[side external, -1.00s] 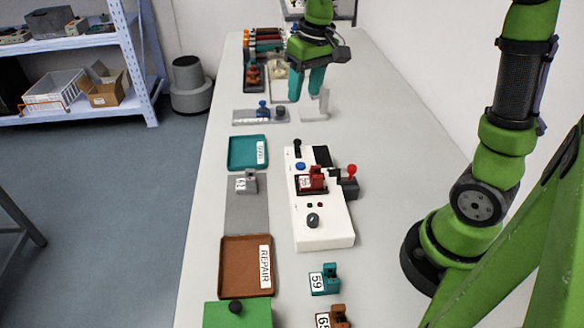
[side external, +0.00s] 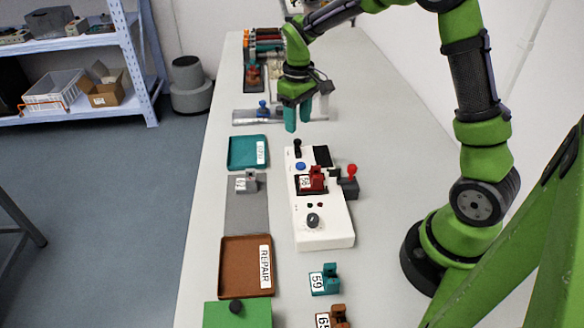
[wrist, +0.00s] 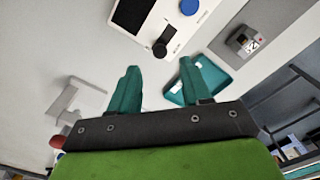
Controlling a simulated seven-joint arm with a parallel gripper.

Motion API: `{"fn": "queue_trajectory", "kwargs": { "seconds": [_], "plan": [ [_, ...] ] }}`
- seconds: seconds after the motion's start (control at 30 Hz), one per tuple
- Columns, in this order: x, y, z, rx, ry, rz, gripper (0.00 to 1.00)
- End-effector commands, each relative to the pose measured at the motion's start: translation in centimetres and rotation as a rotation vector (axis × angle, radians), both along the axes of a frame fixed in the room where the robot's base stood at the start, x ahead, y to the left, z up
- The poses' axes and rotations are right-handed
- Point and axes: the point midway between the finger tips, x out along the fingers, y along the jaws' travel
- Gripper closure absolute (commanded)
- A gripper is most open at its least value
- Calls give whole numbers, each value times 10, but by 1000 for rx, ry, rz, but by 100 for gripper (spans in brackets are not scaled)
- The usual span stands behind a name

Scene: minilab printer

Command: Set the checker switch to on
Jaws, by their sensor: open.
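The checker is a white box (side external: 322,222) in the middle of the table, with a dark screen (side external: 322,156), a blue button (side external: 300,166) and a grey dial (side external: 313,220). A black knobbed switch (side external: 297,146) stands at its far end, and it also shows in the wrist view (wrist: 162,46). I cannot read the switch's setting. A red part (side external: 313,178) sits on the checker. My gripper (side external: 297,124) is open and empty, above and just beyond the switch end. In the wrist view my teal fingertips (wrist: 157,68) are apart, with the switch just ahead between them.
A red-knobbed lever (side external: 352,171) is on the checker's right side. On the left are a teal tray (side external: 233,163), a grey part (side external: 247,182) and a brown REPAIR tray (side external: 229,284). A teal part (side external: 325,280) lies nearer. A grey rack stands behind my gripper.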

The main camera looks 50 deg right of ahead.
Motion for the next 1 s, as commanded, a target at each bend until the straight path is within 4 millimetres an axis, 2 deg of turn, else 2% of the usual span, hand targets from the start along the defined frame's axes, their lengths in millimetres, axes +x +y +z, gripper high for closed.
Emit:
{"fn": "queue_trajectory", "kwargs": {
  "seconds": [0.1, 0.3, 0.7, 1.0],
  "plan": [
    [-1, 0, -24, 1, 4, 0, 52],
    [0, 0, -48, 1, 1, -1, 52],
    [0, 0, -54, 1, -1, -1, 52],
    [0, 0, -54, 0, -1, 0, 98]
  ]
}}
